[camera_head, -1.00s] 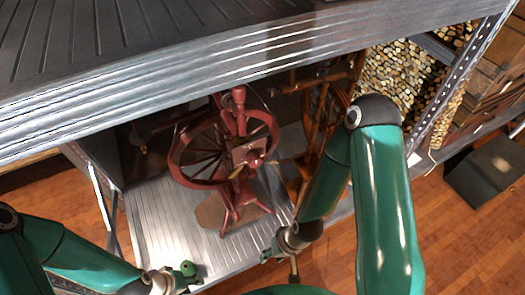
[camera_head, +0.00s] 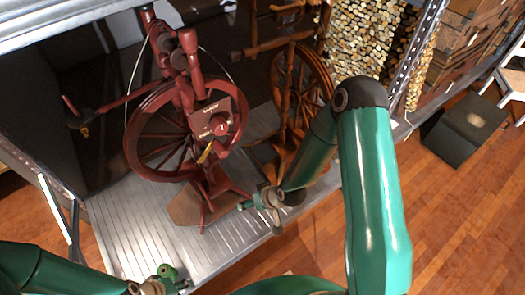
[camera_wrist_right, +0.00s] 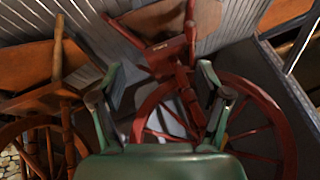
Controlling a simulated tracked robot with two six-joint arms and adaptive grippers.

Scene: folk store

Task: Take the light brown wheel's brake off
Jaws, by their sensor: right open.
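The light brown spinning wheel (camera_head: 303,82) stands on the metal shelf, partly hidden behind my right arm in the head view. It also shows at the left of the right wrist view (camera_wrist_right: 54,75), which looks upside down. I cannot make out its brake. My right gripper (camera_head: 250,203) is open and empty, low in front of the two wheels. In the wrist view its fingers (camera_wrist_right: 160,88) spread in front of the dark red wheel's legs, apart from the light brown wheel. My left gripper (camera_head: 176,279) is at the shelf's front edge, its jaws too small to read.
A dark red spinning wheel (camera_head: 222,118) stands left of the light brown one, with a labelled panel (camera_head: 212,118) and a small yellow lever. Stacked firewood (camera_head: 375,45) is behind at right. A perforated metal post (camera_head: 418,55) bounds the bay. The shelf (camera_head: 135,225) is bare at front left.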

